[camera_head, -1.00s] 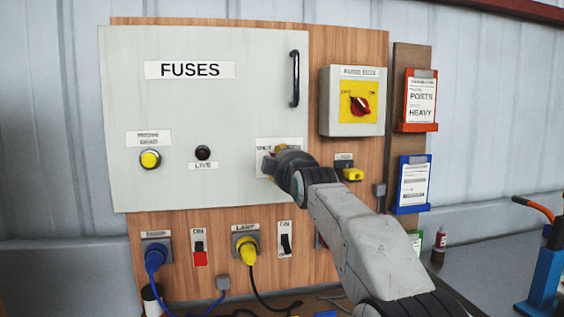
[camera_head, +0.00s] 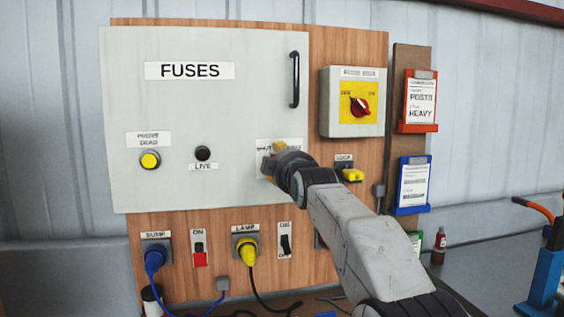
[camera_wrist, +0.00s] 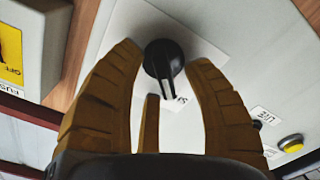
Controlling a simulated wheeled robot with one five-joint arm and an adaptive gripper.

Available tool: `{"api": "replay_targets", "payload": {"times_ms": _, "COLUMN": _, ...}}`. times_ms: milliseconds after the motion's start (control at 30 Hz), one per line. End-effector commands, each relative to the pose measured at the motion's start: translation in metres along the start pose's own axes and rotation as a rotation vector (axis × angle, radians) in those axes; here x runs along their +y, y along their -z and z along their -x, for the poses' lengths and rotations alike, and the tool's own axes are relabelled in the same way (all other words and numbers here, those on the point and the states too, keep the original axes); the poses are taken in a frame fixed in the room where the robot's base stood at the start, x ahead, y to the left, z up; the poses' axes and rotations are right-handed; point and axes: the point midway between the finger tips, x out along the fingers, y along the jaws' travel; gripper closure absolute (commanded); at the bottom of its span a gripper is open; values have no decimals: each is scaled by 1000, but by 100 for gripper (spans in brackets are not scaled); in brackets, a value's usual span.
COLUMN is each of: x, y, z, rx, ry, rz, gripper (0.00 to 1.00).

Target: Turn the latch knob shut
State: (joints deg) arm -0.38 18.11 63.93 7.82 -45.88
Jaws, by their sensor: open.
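The latch knob (camera_wrist: 163,60) is a round black knob with a pale pointer bar, on a white label plate on the fuse box door. In the wrist view it sits just beyond and between the fingertips of my gripper (camera_wrist: 166,62). The yellow-brown fingers are spread on either side of it, and I cannot tell whether they touch it. In the head view my gripper (camera_head: 268,162) is at the lower right of the grey door (camera_head: 225,110) and hides the knob and part of its label. The door lies flat against the wooden board.
A grey switch box with a red rotary switch (camera_head: 360,106) is at the upper right. A yellow lock (camera_head: 352,175) sits just right of my wrist. A black handle (camera_head: 295,78) is above. Plugs and switches line the board below, including the yellow lamp plug (camera_head: 246,250).

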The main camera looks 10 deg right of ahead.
Motion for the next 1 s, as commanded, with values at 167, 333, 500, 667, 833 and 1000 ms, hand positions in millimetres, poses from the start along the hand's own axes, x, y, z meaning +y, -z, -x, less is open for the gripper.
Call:
{"api": "replay_targets", "payload": {"times_ms": 167, "x": 0, "y": 0, "z": 5, "rx": 0, "ry": 0, "rz": 0, "gripper": 55}}
{"api": "replay_targets", "payload": {"times_ms": 333, "x": 0, "y": 0, "z": 20, "rx": -1, "ry": 0, "rz": 0, "gripper": 55}}
{"api": "replay_targets", "payload": {"times_ms": 500, "x": 0, "y": 0, "z": 44, "rx": 0, "ry": 0, "rz": 0, "gripper": 55}}
{"api": "replay_targets", "payload": {"times_ms": 667, "x": 1, "y": 1, "z": 68, "rx": 1, "ry": -1, "rz": 0, "gripper": 55}}
{"api": "replay_targets", "payload": {"times_ms": 833, "x": 0, "y": 1, "z": 91, "rx": 1, "ry": -1, "rz": 0, "gripper": 55}}
{"api": "replay_targets", "payload": {"times_ms": 1000, "x": 0, "y": 1, "z": 108, "rx": 2, "ry": -1, "rz": 0, "gripper": 55}}
